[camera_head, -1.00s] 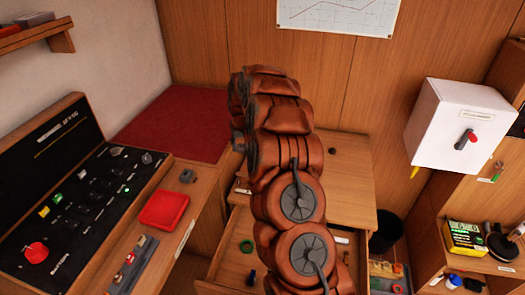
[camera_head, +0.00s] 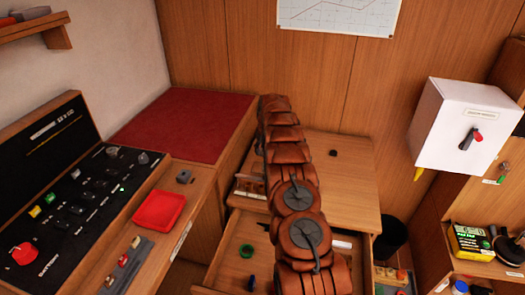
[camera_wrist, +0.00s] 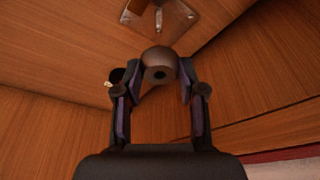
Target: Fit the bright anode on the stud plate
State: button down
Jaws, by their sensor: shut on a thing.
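My gripper (camera_wrist: 158,85) is shut on a round, dull grey-brown piece with a dark central hole, which I take to be the anode (camera_wrist: 158,58). The hole faces the wrist camera. Whether its surface is bright or tarnished I cannot tell in this light. A metal plate with a protruding stud (camera_wrist: 160,17) sits on a wooden surface at the top of the wrist view. The anode appears just below it in the picture, apart from the stud. My arm hides the gripper, anode and plate in the head view.
A red tray (camera_head: 158,210) lies on the left bench beside a black panel (camera_head: 75,190). A white switch box (camera_head: 440,120) hangs at right. A red-topped surface (camera_head: 185,125) lies behind left.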

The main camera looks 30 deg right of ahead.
jog(key=shift+f+p, duration=0.75)
jog(key=shift+f, duration=0.95)
jog(key=shift+f+b, duration=0.6)
jog(key=shift+b, duration=0.1)
jog(key=shift+b, duration=0.9)
jog(key=shift+f+b, duration=1.05)
jog(key=shift+f, duration=0.85)
jog(key=c, duration=0.6)
grip_release()
jog(key=shift+r, duration=3)
jog(key=shift+r, duration=0.15)
